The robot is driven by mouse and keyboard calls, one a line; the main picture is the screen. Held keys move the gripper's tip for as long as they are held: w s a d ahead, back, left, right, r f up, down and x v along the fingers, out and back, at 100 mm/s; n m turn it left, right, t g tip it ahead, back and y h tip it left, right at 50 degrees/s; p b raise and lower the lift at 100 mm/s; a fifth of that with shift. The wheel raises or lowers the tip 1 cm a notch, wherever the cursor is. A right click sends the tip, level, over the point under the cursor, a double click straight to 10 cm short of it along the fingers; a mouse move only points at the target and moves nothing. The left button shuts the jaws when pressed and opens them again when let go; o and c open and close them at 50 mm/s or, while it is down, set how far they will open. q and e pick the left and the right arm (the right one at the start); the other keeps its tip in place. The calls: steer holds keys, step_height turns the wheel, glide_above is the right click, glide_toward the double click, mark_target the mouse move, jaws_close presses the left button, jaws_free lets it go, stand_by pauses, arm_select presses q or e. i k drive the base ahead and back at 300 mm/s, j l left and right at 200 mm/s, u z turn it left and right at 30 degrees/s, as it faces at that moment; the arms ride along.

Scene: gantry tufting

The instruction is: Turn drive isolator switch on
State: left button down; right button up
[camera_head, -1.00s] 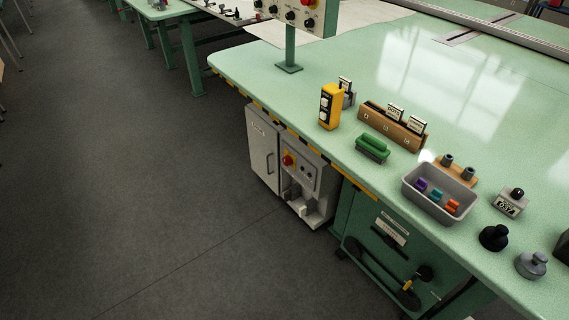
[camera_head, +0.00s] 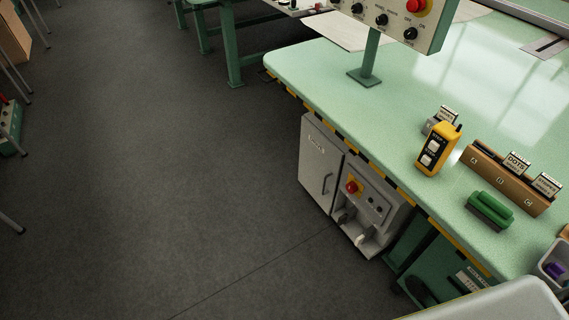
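A red rotary knob on a yellow plate (camera_head: 352,187), which looks like the drive isolator switch, is on the front of a grey cabinet (camera_head: 322,168) under the green table. It is near the middle of the head view and unobstructed. Its label and exact setting are too small to read. Neither of my grippers is in view. A pale rounded surface at the bottom right corner looks like part of my own arm.
The green table (camera_head: 400,110) has a striped edge above the cabinet. On it stand a control panel (camera_head: 395,18) with a red button, a yellow pendant (camera_head: 437,150), a green brush-like block (camera_head: 490,211) and a wooden card holder (camera_head: 505,182). The dark floor (camera_head: 180,180) left of the cabinet is clear.

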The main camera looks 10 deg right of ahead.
mark_target(351, 187)
steer(key=i+j+u, duration=0.2)
steer(key=i, duration=0.4)
steer(key=i+u, duration=0.2)
steer(key=i, duration=0.4)
steer(key=i+j+z, duration=0.1)
steer(key=i+z, duration=0.3)
steer(key=i+j+z, duration=0.15)
steer(key=z, duration=0.2)
steer(key=i+j+z, duration=0.25)
steer(key=z, duration=0.15)
steer(key=i, duration=0.05)
